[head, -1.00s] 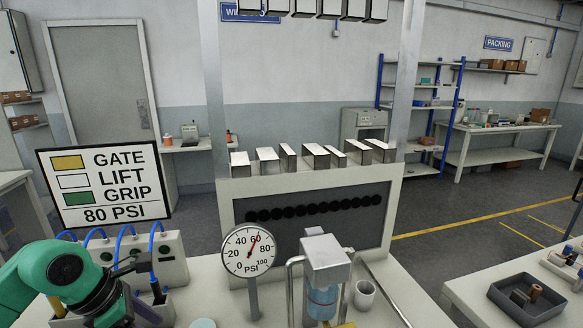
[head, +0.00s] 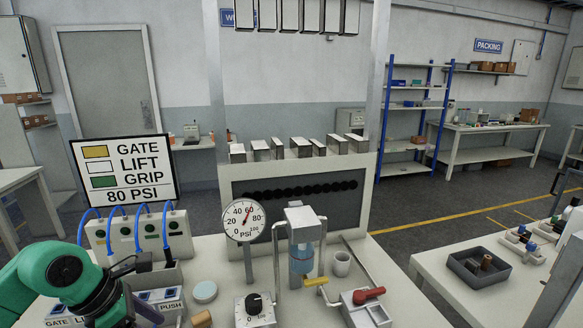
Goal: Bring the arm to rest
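My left arm, green and black, comes in at the lower left of the head view. My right gripper is not in view. Behind the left arm stands a pale manifold block (head: 180,236) with several blue tubes (head: 165,232) curving into or out of it.
A sign (head: 124,170) stands behind. A dark tray (head: 480,268) is on the right table.

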